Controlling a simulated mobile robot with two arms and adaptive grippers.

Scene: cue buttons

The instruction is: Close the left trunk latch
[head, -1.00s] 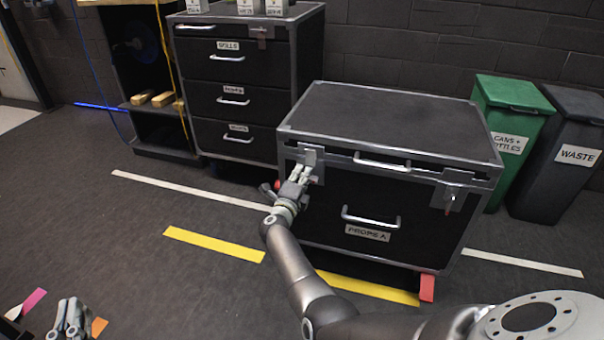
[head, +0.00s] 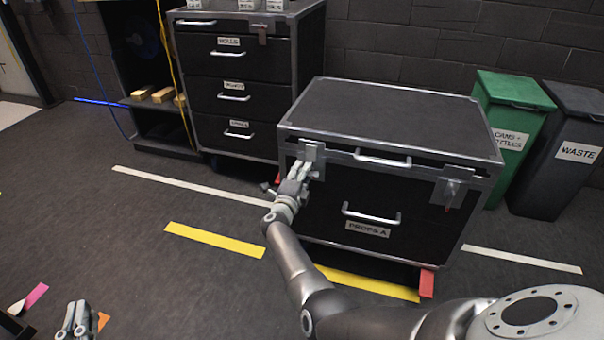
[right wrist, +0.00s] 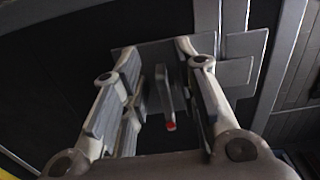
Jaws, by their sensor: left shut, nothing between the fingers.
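The black trunk (head: 395,110) labelled PROPS A stands on the floor with its lid down. Its left latch (head: 311,151) is a grey plate on the front left, and its right latch (head: 453,188) is on the front right. My right gripper (head: 308,168) is at the left latch, partly covering it in the head view. In the right wrist view, its fingers (right wrist: 168,75) are open on either side of the latch's red-tipped lever (right wrist: 167,100), which hangs down. Contact cannot be told. My left gripper (head: 76,318) is shut and empty at the lower left, far from the trunk.
A drawer cabinet (head: 238,62) stands behind the trunk to the left. A green bin (head: 512,130) and a dark waste bin (head: 562,165) stand right of it.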

